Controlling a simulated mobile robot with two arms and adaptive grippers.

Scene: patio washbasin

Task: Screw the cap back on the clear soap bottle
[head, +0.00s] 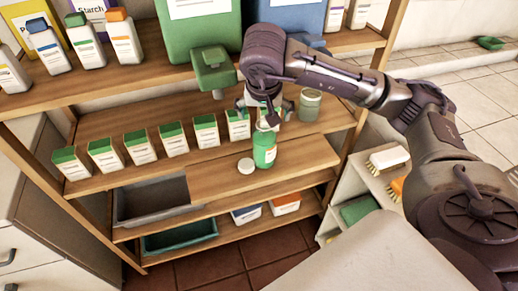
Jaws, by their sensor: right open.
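A small bottle (264,151), green with a white label, stands upright on a pull-out board of the middle shelf. It looks open at the top. A round white cap (246,165) lies on the board just left of its base. My right gripper (265,117) points down over the bottle, its fingers spread wide to either side of the bottle's top. It is open; whether a finger touches the bottle I cannot tell. The cap is clear of the fingers. My left gripper is not in view.
A pale green jar (310,104) stands close right of the gripper. Several green-topped cartons (139,147) line the shelf to the left. A green tap (212,70) on a large green container hangs just above left. The board (292,158) is bare right of the bottle.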

